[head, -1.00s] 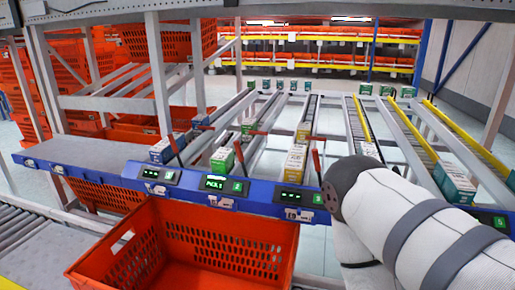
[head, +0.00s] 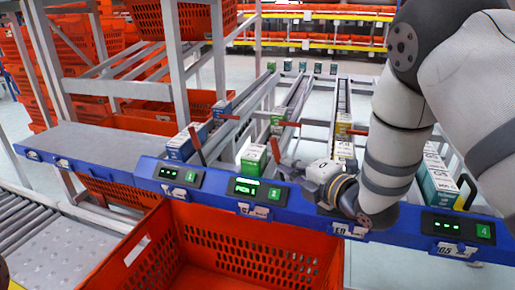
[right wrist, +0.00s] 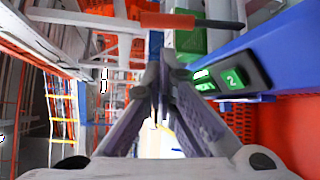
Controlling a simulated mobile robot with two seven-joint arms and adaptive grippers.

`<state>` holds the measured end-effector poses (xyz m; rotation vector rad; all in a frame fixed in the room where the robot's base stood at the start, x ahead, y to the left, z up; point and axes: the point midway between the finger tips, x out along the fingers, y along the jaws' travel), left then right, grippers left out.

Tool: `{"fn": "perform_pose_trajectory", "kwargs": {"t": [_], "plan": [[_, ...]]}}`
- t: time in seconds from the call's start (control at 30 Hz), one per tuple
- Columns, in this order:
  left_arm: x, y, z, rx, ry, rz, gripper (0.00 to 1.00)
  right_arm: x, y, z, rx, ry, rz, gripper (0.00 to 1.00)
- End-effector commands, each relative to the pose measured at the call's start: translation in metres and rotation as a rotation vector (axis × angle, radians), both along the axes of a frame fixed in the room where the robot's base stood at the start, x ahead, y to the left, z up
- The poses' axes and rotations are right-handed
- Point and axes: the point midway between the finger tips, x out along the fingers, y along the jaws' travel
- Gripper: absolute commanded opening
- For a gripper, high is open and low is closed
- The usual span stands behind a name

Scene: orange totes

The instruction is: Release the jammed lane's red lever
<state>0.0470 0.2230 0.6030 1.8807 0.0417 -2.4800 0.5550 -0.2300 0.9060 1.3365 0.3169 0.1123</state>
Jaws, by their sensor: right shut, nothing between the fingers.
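Red levers stand along the blue front rail (head: 110,175): one at lane 1 (head: 197,145) and one at lane 2 (head: 275,150). My right gripper (head: 284,172) is shut and empty, low over the rail just right of the lane 2 lever. In the right wrist view its fingertips (right wrist: 160,82) meet below a red lever grip (right wrist: 168,20) on a dark rod, with a visible gap. The lane 2 display (head: 248,189) glows green with "PICK 1". A green-and-white box (head: 253,159) sits at that lane's front. My right arm hides lane 3's front.
An orange tote (head: 235,258) stands below the rail. Blue boxes (head: 182,146) fill lane 1, and a teal box (head: 436,185) stands at right. More red levers (head: 288,124) stick out farther back. A grey shelf (head: 100,145) lies left.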

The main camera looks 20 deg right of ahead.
Motion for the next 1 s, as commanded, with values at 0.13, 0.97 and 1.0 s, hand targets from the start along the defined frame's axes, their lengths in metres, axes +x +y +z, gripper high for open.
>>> {"fn": "perform_pose_trajectory", "kwargs": {"t": [0.13, 0.97, 1.0], "plan": [[0.0, 0.0, 0.0, 0.0, 0.001, 0.0, 0.4, 0.0, 0.0, -0.001, 0.001, 0.001, 0.0, 0.0], [-0.018, 0.0, -0.019, 0.0, 0.061, -0.002, 0.4, 0.094, 0.026, -0.019, 0.003, 0.004, -0.001, 0.0], [-0.018, 0.0, -0.019, 0.0, 0.061, -0.002, 0.4, 0.095, 0.026, -0.018, 0.003, 0.004, -0.001, 0.0]]}}
